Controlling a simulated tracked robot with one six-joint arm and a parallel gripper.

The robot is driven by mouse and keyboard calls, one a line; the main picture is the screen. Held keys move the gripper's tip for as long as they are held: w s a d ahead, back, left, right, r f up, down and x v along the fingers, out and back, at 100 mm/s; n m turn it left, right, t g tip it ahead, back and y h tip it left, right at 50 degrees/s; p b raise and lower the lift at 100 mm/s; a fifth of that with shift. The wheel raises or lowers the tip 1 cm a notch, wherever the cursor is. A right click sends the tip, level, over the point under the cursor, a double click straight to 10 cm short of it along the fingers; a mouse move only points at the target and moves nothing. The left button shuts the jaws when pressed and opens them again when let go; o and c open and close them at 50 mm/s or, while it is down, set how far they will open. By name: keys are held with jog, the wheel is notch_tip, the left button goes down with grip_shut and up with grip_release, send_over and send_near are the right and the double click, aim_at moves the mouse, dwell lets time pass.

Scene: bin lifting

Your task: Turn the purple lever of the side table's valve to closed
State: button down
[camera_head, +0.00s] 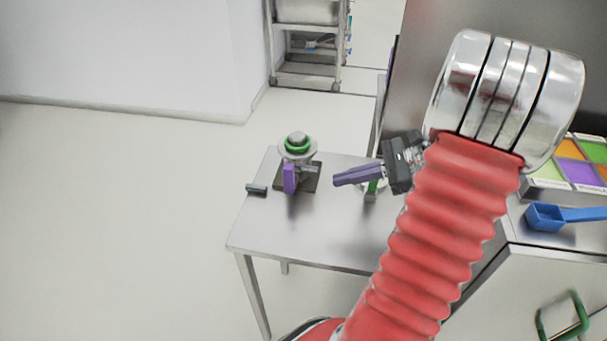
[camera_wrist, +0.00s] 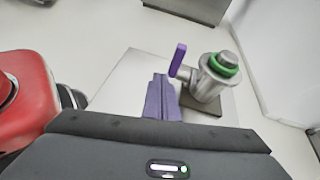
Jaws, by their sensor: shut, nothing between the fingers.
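The valve (camera_head: 305,168) stands on the side table (camera_head: 262,225); it is a grey metal body with a green ring near its top. Its flat purple lever (camera_head: 290,179) points up and down in the picture on the valve's front left. In the wrist view the lever (camera_wrist: 178,59) stands to the left of the valve (camera_wrist: 208,88), slightly tilted. My gripper (camera_head: 336,179) has purple fingers and is shut and empty. It is to the right of the lever, apart from it in the head view. In the wrist view the shut fingers (camera_wrist: 160,82) point just below the lever.
A small dark object (camera_head: 256,189) lies at the table's left edge. A green and grey item (camera_head: 372,190) is partly hidden behind my gripper. A worktop at right holds a blue scoop (camera_head: 545,217) and coloured tiles (camera_head: 580,165). Floor left of the table is clear.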

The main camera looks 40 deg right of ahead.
jog(key=d+m, duration=0.1)
jog(key=s+d+t, duration=0.1)
jog(key=d, duration=0.1)
jog(key=d+m+t, duration=0.1)
jog(key=shift+s+d+f+m, duration=0.2)
jog(key=shift+d+f+m, duration=0.1)
jog(key=shift+a, duration=0.1)
send_near(290, 176)
jog(key=w+a+f, duration=0.2)
jog(key=w+f, duration=0.1)
jog(key=w, duration=0.1)
jog(key=shift+w+a+f, duration=0.15)
jog(key=shift+w+a, duration=0.1)
jog(key=shift+a, duration=0.1)
